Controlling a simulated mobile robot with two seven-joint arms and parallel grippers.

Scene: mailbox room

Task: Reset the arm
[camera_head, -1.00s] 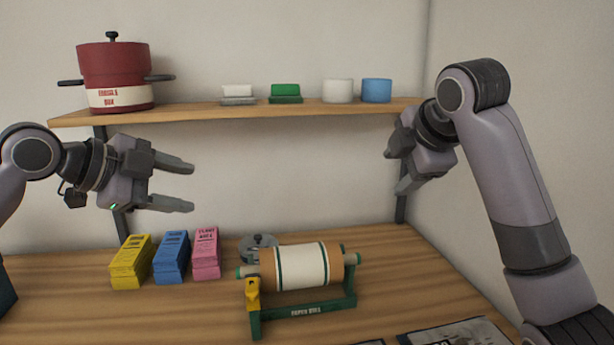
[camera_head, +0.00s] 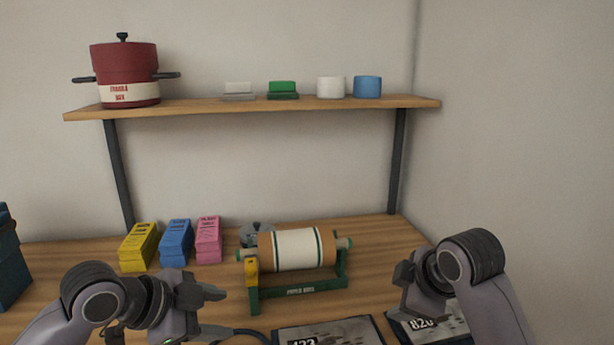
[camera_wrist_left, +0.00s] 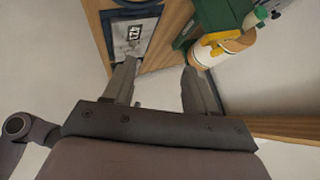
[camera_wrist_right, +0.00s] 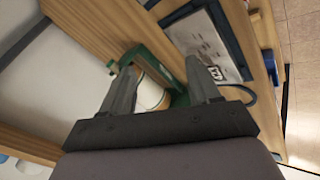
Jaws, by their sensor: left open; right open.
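My left gripper (camera_head: 215,311) is low at the front left in the head view, its fingers apart and empty. In the left wrist view the open fingers (camera_wrist_left: 160,85) have nothing between them. My right gripper (camera_head: 402,292) is low at the front right in the head view, partly hidden by its own wrist. In the right wrist view its fingers (camera_wrist_right: 165,82) are apart and empty, with the paper roll dispenser (camera_wrist_right: 150,92) behind them. Both grippers are in front of the paper roll dispenser (camera_head: 297,250) and apart from each other.
Yellow (camera_head: 139,247), blue (camera_head: 176,244) and pink (camera_head: 208,240) stacks stand on the table (camera_head: 380,240). Two numbered dark-framed pieces (camera_head: 330,332) (camera_head: 430,325) lie at the front. A shelf (camera_head: 200,108) above holds a red pot (camera_head: 125,70) and small containers. A dark box (camera_head: 8,262) is at left.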

